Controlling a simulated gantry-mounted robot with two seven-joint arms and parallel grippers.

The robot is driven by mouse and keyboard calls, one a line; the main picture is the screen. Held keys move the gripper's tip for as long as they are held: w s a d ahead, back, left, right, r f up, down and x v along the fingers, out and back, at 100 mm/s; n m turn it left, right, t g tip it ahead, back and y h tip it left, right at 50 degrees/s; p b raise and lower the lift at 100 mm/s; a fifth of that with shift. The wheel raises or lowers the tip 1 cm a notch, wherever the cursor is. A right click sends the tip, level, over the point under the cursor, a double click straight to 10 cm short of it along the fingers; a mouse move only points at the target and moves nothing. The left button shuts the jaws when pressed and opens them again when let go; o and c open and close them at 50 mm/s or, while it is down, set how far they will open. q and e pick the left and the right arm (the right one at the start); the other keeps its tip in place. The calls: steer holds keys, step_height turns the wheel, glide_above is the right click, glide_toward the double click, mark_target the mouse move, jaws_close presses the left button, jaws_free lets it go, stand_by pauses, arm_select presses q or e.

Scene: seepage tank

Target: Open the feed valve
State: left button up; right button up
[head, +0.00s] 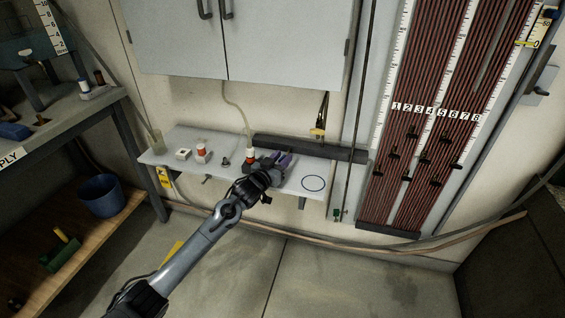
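No part in the head view is clearly marked as the feed valve, and I cannot tell which fitting it is. A red-and-white fitting (250,156) stands on the wall shelf with a pale tube rising from it to the cabinet. My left gripper (277,163) reaches over the shelf just right of this fitting, its fingers pointing to the upper right. A purplish item (287,159) shows at the fingers. The gripper's own body hides the gap, so I cannot tell whether it is open or shut. A small green fitting (338,214) sits low on the thin wall pipes. My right gripper is not in view.
The shelf (290,186) also holds a white-and-orange bottle (202,152), a white block (183,154) and a clear beaker (157,141). A manometer board (425,120) stands right. A blue bucket (101,195) is left.

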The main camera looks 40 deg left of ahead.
arm_select(q)
steer(key=shift+w, duration=0.5)
jaws_close()
steer(key=shift+r, duration=0.15)
steer(key=n+y+p, duration=0.2)
steer(key=y+p, duration=0.1)
steer(key=shift+d+r+n+g+y+p, duration=0.1)
steer(key=shift+n+g+y+p, duration=0.2)
steer(key=shift+g, duration=0.1)
steer(key=shift+n+g+y+p, duration=0.4)
steer(key=shift+n+y, duration=0.2)
steer(key=shift+y, duration=0.4)
steer(key=shift+a+f, duration=0.2)
steer(key=shift+f, duration=0.05)
